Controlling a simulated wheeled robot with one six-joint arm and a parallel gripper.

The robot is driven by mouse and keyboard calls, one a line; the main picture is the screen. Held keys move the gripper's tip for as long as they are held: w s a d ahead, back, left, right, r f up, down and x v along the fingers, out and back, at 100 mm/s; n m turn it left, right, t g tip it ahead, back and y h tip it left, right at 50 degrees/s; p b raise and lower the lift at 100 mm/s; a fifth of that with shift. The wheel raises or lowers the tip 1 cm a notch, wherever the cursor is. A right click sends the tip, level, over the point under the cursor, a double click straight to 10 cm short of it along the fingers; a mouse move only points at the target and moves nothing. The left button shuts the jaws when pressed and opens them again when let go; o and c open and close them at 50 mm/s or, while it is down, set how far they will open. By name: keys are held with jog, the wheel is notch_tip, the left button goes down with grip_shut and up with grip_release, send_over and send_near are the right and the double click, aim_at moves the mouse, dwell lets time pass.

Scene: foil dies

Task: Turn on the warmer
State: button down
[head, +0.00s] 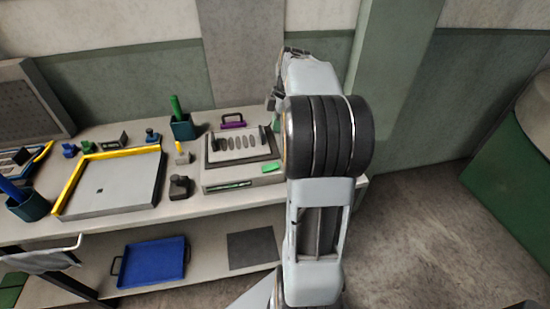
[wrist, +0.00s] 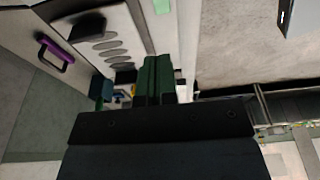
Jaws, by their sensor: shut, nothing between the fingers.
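The warmer, as I take it, is a pale box (head: 215,182) with a dark-rimmed top at the right end of the bench. Several grey ovals (head: 238,142) lie in a row on its pale plate, between dark blocks. A green piece (head: 271,167) is at its front right corner, and a green strip (head: 231,187) is on its front. In the wrist view the plate (wrist: 125,20) and ovals are at upper left, with a light green piece (wrist: 161,6) at the top. My gripper (wrist: 157,62) is shut and empty, beside the plate in that picture. In the head view my arm hides it.
A purple handle (head: 233,121) is behind the warmer. A dark stamp-like block (head: 180,187), a yellow-handled tool (head: 182,153) and a green cup (head: 183,128) stand left of it. A grey tray with yellow edges (head: 110,183) lies farther left. A blue tray (head: 153,260) is on the lower shelf.

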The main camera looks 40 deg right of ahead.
jog(key=shift+f, duration=0.1)
send_near(274, 165)
jog(key=f, duration=0.1)
jog(key=a+f, duration=0.1)
jog(key=f, duration=0.1)
jog(key=w+f, duration=0.1)
jog(key=f, duration=0.1)
jog(key=shift+a+f, duration=0.1)
jog(key=shift+a, duration=0.25)
jog(key=shift+s+d+f+p, duration=0.15)
jog(key=shift+f+p, duration=0.15)
jog(key=shift+f, duration=0.45)
jog(key=shift+f, duration=0.1)
jog(key=shift+d+f+y+b, duration=0.25)
jog(key=shift+f+y+b, duration=0.35)
jog(key=shift+b, duration=0.5)
jog(key=shift+r+t, duration=0.15)
jog(key=shift+t, duration=0.15)
